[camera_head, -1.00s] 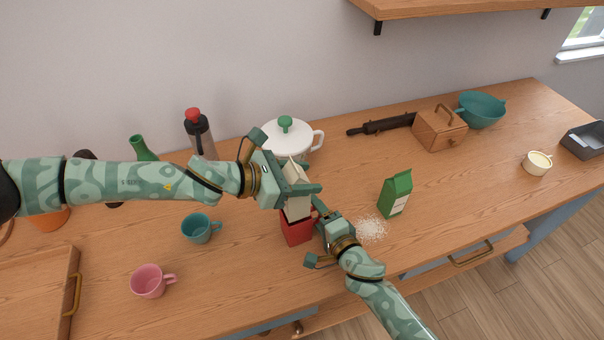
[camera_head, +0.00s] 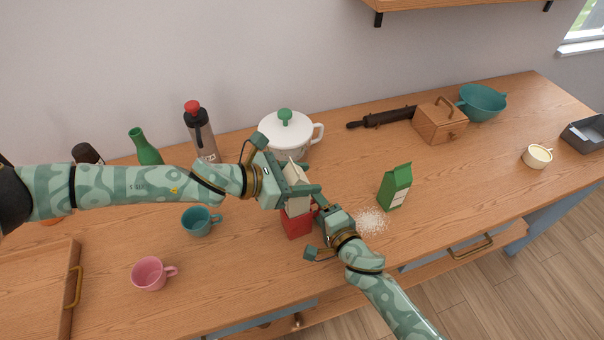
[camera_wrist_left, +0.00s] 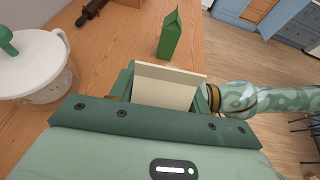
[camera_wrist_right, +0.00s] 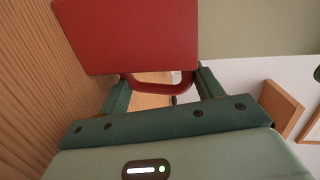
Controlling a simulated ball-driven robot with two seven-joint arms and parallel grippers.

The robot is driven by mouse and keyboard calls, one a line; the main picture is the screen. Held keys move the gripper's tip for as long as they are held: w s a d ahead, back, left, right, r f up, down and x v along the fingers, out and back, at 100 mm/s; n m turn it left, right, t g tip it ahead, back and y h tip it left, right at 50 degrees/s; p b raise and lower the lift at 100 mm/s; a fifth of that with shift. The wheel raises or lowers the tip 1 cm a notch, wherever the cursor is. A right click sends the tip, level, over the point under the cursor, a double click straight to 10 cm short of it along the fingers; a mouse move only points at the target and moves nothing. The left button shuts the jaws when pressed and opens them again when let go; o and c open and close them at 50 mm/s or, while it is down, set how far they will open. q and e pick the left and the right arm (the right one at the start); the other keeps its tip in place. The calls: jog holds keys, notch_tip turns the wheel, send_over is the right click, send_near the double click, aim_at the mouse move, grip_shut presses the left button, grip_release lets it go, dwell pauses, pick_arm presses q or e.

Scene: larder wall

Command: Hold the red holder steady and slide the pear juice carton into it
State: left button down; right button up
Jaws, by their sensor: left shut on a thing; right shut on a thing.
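The red holder (camera_head: 297,224) stands upright on the counter. My right gripper (camera_head: 323,210) is shut on its handle, which the right wrist view shows between the fingers below the red wall (camera_wrist_right: 130,35). The pale carton, which I take for the pear juice carton (camera_head: 295,175), is upright in my left gripper (camera_head: 304,192), shut on its sides. Its lower end is at the holder's mouth and seems partly inside; the fingers hide how deep. Its pale top also shows in the left wrist view (camera_wrist_left: 165,88).
A green carton (camera_head: 394,187) stands right of the holder, beside a spill of white grains (camera_head: 372,222). A white pot (camera_head: 285,132) stands close behind my left gripper. A teal mug (camera_head: 197,222) and a pink mug (camera_head: 149,274) are at left. The counter's right-hand middle is clear.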

pick_arm(q)
jog(key=shift+f, duration=3.3)
jog(key=shift+r, duration=0.1)
jog(key=shift+r, duration=4.5)
